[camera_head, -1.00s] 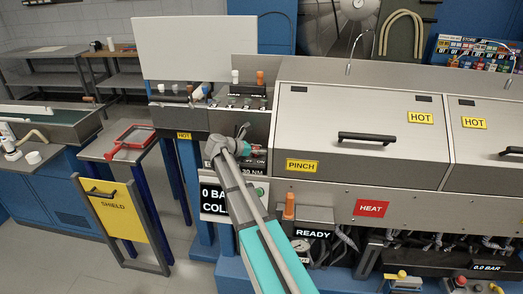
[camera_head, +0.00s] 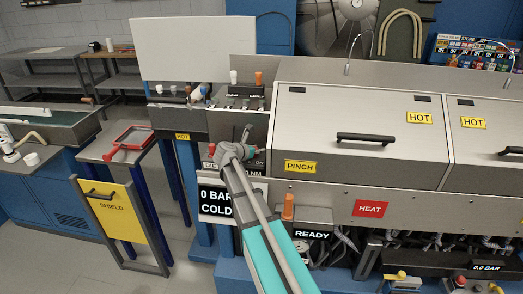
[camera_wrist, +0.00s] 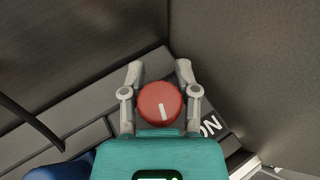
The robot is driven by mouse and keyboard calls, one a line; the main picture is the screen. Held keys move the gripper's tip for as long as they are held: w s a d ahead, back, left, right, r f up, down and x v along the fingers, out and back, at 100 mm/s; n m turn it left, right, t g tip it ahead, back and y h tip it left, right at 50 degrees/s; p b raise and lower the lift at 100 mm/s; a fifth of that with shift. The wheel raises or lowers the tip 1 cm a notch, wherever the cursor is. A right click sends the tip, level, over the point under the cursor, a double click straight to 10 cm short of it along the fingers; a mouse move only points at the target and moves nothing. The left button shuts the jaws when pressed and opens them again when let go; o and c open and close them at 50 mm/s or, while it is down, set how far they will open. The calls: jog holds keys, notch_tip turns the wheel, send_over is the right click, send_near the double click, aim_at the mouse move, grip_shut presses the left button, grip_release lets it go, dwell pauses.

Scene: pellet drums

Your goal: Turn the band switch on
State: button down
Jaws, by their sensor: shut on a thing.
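In the wrist view, the round red band switch (camera_wrist: 160,102) sits between the two grey fingers of my gripper (camera_wrist: 160,76), which is shut on it. A white pointer line on the knob runs toward the lower edge of the picture, slightly right. A partly covered label ending in "ON" (camera_wrist: 211,125) is to the lower right of the knob. In the head view, my gripper (camera_head: 257,153) is at the machine's front panel, left of the PINCH sign; the switch is hidden or too small to make out there.
The PINCH cover (camera_head: 301,167) is right of my gripper. A display (camera_head: 215,201) reading "0 BAR COLD" is below, partly behind my arm. Open floor lies at the lower left.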

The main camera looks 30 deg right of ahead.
jog(key=n+t+y, duration=0.1)
jog(key=n+t, duration=0.1)
jog(key=a+n+t+y, duration=0.1)
jog(key=n+t+y, duration=0.1)
jog(key=shift+s+f+n, duration=0.1)
jog(key=shift+s+n, duration=0.05)
jog(key=shift+n, duration=0.15)
jog(key=shift+w+a+n+t+y, duration=0.15)
jog(key=shift+n+t+y, duration=0.35)
jog(key=shift+n+y, duration=0.3)
jog(key=shift+w+d+n+t+y, duration=0.1)
jog(key=shift+n+t+y, duration=0.4)
jog(key=shift+n+y, duration=0.3)
jog(key=shift+w+a+n+t+y, duration=0.1)
jog(key=shift+a+n+t+y, duration=0.1)
jog(key=shift+n+t+y, duration=0.3)
jog(key=c, duration=0.7)
grip_release()
jog(key=shift+o, duration=0.9)
jog(key=shift+r, duration=0.2)
